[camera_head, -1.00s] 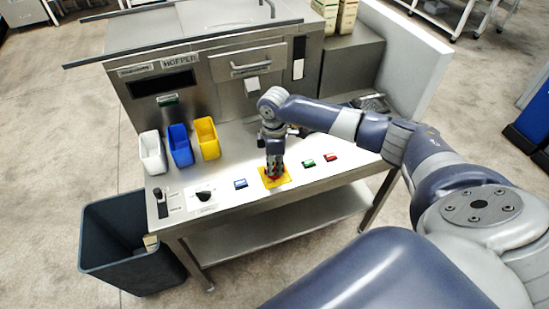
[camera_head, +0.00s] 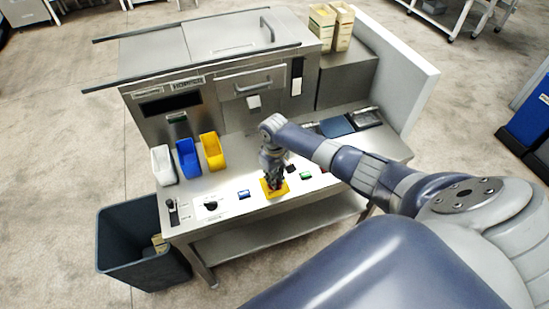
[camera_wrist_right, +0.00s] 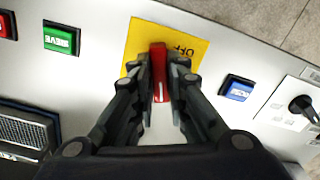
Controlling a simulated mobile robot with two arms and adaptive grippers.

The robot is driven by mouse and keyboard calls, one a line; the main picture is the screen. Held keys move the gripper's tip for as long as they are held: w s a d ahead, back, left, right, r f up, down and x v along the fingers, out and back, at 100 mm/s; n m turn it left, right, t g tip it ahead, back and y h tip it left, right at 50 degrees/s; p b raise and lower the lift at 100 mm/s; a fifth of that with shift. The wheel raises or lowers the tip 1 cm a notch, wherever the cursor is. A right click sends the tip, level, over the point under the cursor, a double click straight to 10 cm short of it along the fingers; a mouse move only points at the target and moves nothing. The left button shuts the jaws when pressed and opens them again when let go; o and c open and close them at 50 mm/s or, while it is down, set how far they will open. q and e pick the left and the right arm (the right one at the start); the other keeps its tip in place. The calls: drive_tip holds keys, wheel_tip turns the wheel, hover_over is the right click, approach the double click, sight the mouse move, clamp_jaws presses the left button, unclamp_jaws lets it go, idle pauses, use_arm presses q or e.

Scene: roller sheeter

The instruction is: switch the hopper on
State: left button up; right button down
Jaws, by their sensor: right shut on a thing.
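The hopper panel (camera_head: 187,84) with its label is at the back left of the steel machine. A yellow plate (camera_head: 284,188) lies on the front control table; it also shows in the wrist view (camera_wrist_right: 200,33) with "OFF" printed on it, upside down there. A red switch handle (camera_wrist_right: 158,62) stands over this plate, pointing up and down in the wrist picture. My right gripper (camera_head: 273,182) points down at the plate, its fingers (camera_wrist_right: 158,88) shut on both sides of the red handle. My left gripper is not in view.
A blue button (camera_head: 244,194) and a black knob (camera_head: 210,206) are left of the plate, a green button (camera_head: 306,176) right of it. White, blue (camera_head: 188,158) and yellow bins stand behind. A dark waste bin (camera_head: 130,262) stands at the table's left end.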

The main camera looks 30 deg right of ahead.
drive_tip(key=shift+m+p, duration=1.25)
drive_tip(key=shift+m, duration=0.85)
drive_tip(key=shift+w, duration=0.1)
drive_tip(key=c, duration=1.6)
unclamp_jaws()
drive_tip(key=shift+r, duration=0.1)
wheel_tip(320, 180, up, 12)
drive_tip(key=shift+f, duration=0.1)
